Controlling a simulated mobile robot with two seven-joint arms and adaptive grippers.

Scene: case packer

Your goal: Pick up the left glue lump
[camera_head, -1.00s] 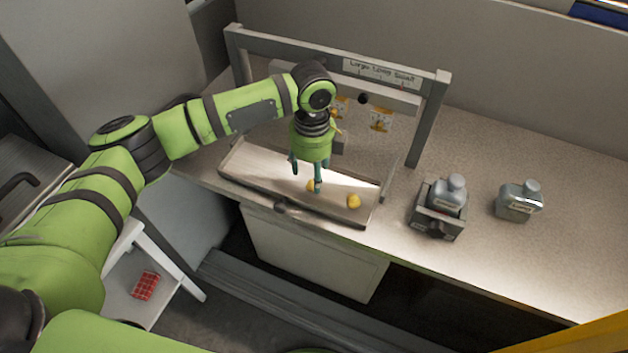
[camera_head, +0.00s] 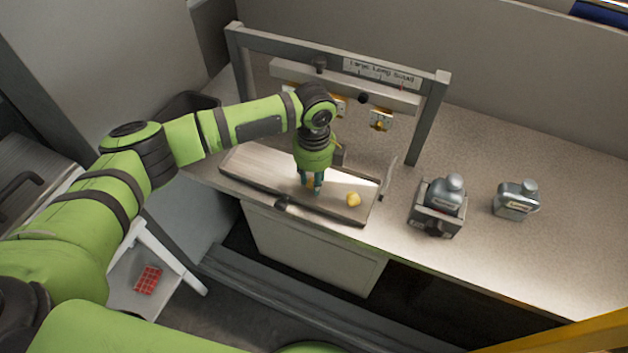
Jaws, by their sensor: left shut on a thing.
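My left gripper (camera_head: 312,187) points down over the shallow tray (camera_head: 258,172) under the grey frame. Its fingers are shut on the left glue lump (camera_head: 310,183), a small yellow-orange lump mostly hidden behind the fingers. I cannot tell whether the lump still touches the tray. A second yellow glue lump (camera_head: 353,199) lies on the tray to the right, apart from the gripper. My right gripper is not in view.
The grey frame (camera_head: 428,120) with a labelled crossbar stands behind the tray. To the right are a bottle in a grey holder (camera_head: 437,222) and another grey bottle (camera_head: 516,200). The counter at the far right is clear. A red grid-like item (camera_head: 148,279) lies at the lower left.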

